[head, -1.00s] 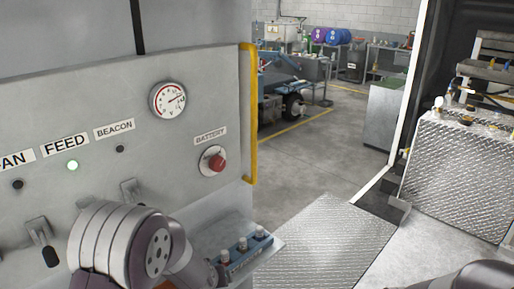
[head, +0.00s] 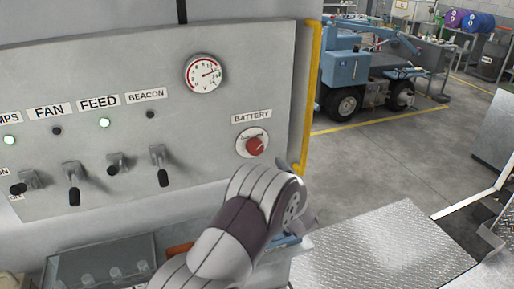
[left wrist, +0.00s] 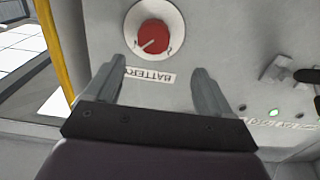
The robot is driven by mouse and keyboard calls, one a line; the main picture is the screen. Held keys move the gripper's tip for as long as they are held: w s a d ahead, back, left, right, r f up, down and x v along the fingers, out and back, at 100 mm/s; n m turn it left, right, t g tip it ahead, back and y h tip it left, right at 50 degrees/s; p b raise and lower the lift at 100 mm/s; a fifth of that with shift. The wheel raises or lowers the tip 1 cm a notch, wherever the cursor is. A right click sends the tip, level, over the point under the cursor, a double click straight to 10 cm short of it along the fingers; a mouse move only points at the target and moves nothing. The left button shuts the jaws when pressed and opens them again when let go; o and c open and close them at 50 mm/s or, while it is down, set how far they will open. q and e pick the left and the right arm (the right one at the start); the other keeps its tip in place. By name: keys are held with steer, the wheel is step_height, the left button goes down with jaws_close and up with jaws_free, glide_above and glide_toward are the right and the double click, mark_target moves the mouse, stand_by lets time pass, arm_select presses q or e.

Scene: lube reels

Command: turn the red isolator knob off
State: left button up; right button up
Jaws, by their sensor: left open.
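The red isolator knob (head: 256,146) sits on a round white plate under the BATTERY label (head: 252,117), at the right of the grey panel (head: 120,130). In the left wrist view the red knob (left wrist: 153,38) is at the top centre, with the label upside down below it. My left gripper (left wrist: 157,73) is open and empty. Its fingertips appear on either side of the label, below the knob in that view and apart from it. In the head view my left arm is below the knob and its own wrist hides the fingers. My right gripper is not in view.
Several black-handled switches (head: 73,186) line the panel left of the knob. A round gauge (head: 205,73) is above. A yellow rail (head: 308,100) runs along the panel's right edge. A tray (head: 100,265) lies below.

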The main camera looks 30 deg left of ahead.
mark_target(257, 149)
arm_select(q)
steer(key=w+a, duration=0.1)
steer(key=w, duration=0.1)
steer(key=w+a+p, duration=0.2)
steer(key=w+a, duration=0.1)
steer(key=shift+w, duration=0.35)
steer(key=shift+w+a+f, duration=0.1)
steer(key=shift+w+a, duration=0.2)
steer(key=shift+a, duration=0.3)
steer(key=shift+w+a, duration=0.25)
steer(key=shift+a, duration=0.3)
steer(key=shift+w+a+p, duration=0.15)
steer(key=shift+a+p, duration=0.2)
steer(key=shift+a, duration=0.05)
steer(key=shift+w+d, duration=0.15)
steer(key=shift+w, duration=0.05)
steer(key=c, duration=1.1)
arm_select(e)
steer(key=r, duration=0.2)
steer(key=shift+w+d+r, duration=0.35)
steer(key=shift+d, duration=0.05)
